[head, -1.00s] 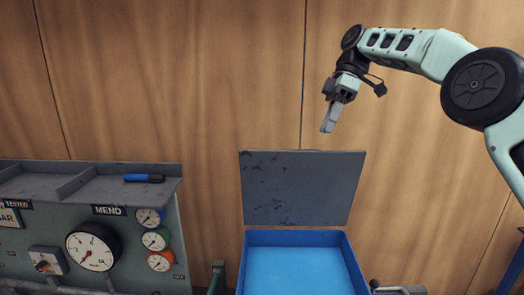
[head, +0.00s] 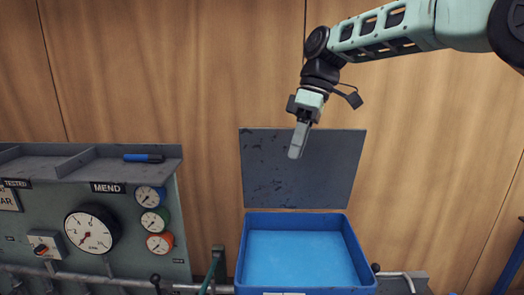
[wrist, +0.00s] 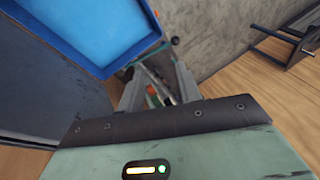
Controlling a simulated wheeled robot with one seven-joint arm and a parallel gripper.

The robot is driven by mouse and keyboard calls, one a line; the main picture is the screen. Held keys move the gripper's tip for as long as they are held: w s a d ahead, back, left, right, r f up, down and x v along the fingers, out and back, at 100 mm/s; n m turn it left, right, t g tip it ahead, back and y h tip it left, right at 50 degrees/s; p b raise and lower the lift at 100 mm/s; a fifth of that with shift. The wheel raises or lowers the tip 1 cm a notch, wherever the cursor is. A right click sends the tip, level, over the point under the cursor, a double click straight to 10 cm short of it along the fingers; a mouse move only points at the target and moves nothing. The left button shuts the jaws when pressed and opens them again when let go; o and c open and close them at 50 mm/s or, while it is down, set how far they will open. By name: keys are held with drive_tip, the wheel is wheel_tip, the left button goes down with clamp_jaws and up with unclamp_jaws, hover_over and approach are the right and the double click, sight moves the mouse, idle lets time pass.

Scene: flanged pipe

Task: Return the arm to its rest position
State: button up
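My arm reaches in from the upper right in the head view. My gripper (head: 298,142) hangs from it, pointing down, in front of the upright dark grey panel. The head view shows it nearly side-on, so its fingers overlap there. In the wrist view the two grey fingers of my gripper (wrist: 158,88) stand apart, with nothing held between them. The gripper is high above the blue tray (head: 362,262) and clear of it.
The dark panel (head: 330,175) stands behind the empty blue tray. A grey gauge console (head: 110,235) with a shelf is at left; a blue marker (head: 143,158) lies on that shelf. A wooden wall (head: 200,60) is behind. The space around my gripper looks free.

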drive_tip(key=s+f+m+t+h+b, duration=0.3)
drive_tip(key=s+f+b, duration=0.6)
drive_tip(key=s+f, duration=1.25)
drive_tip(key=s+d+f+m+b, duration=0.3)
drive_tip(key=s+d+f, duration=0.3)
drive_tip(key=s, duration=0.4)
drive_tip(key=shift+d+f, duration=0.35)
drive_tip(key=shift+f, duration=0.5)
